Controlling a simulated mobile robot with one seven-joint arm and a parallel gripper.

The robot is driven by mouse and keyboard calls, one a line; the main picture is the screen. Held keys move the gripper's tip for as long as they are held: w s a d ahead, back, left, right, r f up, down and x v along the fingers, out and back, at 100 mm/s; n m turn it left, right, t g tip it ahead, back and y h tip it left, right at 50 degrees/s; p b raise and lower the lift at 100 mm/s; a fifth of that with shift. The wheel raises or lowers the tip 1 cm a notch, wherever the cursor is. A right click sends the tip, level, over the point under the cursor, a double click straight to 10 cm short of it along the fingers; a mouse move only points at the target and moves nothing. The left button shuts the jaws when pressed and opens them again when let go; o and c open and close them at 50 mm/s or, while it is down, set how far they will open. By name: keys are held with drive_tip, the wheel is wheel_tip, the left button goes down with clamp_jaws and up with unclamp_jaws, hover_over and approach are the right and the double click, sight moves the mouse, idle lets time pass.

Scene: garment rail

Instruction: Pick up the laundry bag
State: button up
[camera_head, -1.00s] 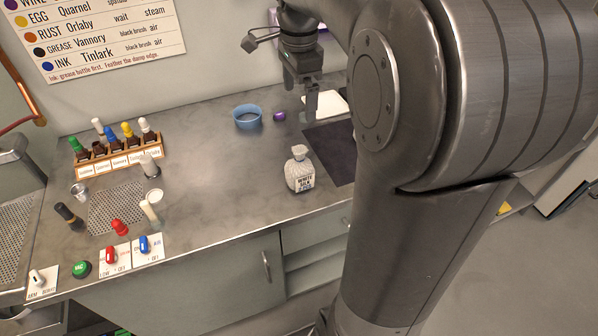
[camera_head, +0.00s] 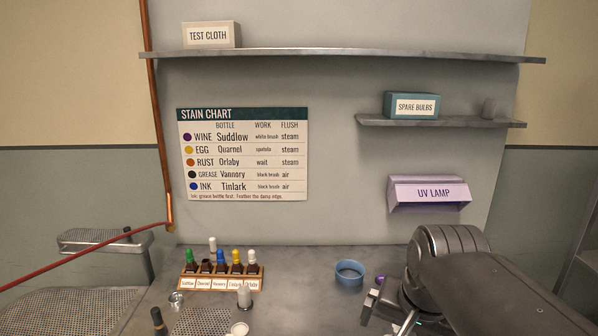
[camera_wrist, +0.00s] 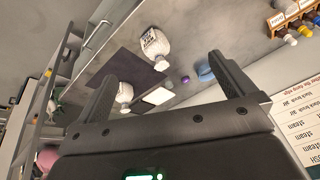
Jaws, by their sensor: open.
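I cannot make out a laundry bag for certain in any view. A pink rounded shape (camera_wrist: 47,158) shows at the lower left of the wrist view, partly hidden by my gripper's body; I cannot tell what it is. My gripper (camera_wrist: 162,66) is open, with its two dark fingers spread wide and nothing held between them. Beyond the fingers is the counter with a labelled white bottle (camera_wrist: 153,42), a second white bottle (camera_wrist: 124,93) close to the left finger in the picture, and a white pad (camera_wrist: 158,96). In the head view my arm is at the lower right.
A bottle rack (camera_head: 220,283) and a blue dish (camera_head: 349,273) stand on the counter. Shelves (camera_head: 340,54) hold a test cloth box (camera_head: 211,36) and a spare bulbs box (camera_head: 411,105). A UV lamp (camera_head: 428,193) is on the wall. A red hose (camera_head: 85,255) crosses at left.

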drive_tip(key=s+f+n, duration=0.1)
drive_tip(key=s+a+f+n+t, duration=0.1)
drive_tip(key=s+n, duration=0.1)
drive_tip(key=s+f+n, duration=0.1)
drive_tip(key=s+n, duration=0.1)
drive_tip(key=shift+a+f+t, duration=0.1)
drive_tip(key=shift+a+t, duration=0.15)
drive_tip(key=shift+t, duration=0.05)
drive_tip(key=c, duration=1.2)
drive_tip(key=shift+c, duration=0.2)
